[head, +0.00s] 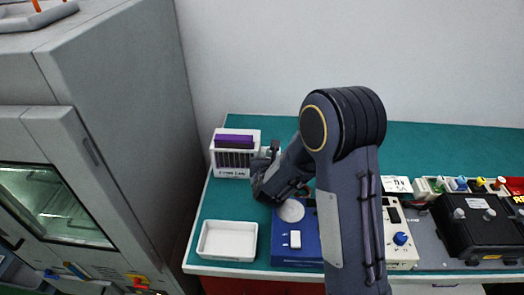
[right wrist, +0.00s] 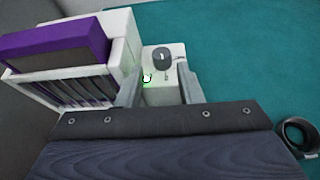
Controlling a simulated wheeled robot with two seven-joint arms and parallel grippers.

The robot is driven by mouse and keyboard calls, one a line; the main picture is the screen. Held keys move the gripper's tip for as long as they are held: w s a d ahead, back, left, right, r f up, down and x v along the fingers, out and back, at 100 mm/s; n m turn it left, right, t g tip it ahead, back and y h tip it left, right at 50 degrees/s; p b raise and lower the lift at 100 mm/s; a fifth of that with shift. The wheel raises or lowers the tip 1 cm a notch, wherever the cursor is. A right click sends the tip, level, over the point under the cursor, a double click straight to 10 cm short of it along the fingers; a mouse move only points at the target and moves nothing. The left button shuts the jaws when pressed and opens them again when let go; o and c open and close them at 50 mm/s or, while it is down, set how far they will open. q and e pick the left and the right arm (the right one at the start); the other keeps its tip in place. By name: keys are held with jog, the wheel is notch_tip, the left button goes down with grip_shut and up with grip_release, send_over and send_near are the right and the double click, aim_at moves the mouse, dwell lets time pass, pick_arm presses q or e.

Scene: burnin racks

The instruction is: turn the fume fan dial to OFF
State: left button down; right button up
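The fume fan (head: 231,160) is a white box with a dark grille and a purple top, at the back left of the green bench. In the right wrist view the fan (right wrist: 120,40) has a small white control block at its side. On that block is a dark grey dial (right wrist: 162,58) with a light mark; its setting is too small to read. A green glow (right wrist: 148,86) shows below the dial. My right gripper (right wrist: 160,88) is open, its fingers apart, with the dial just beyond and between them. In the head view my right gripper (head: 271,165) hides most of the dial's side. My left gripper is out of view.
A white tray (head: 227,255) and a blue device (head: 283,252) lie in front of the fan. A white box with a blue knob (head: 400,239) and a black case (head: 470,232) stand to the right. A tall grey cabinet (head: 120,120) borders the bench's left.

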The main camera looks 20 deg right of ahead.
aim_at(270, 152)
jog(key=p+x, duration=0.1)
jog(key=x, duration=0.4)
jog(key=shift+w+d+f, duration=0.2)
jog(key=shift+w+d, duration=0.05)
jog(key=shift+d, duration=0.05)
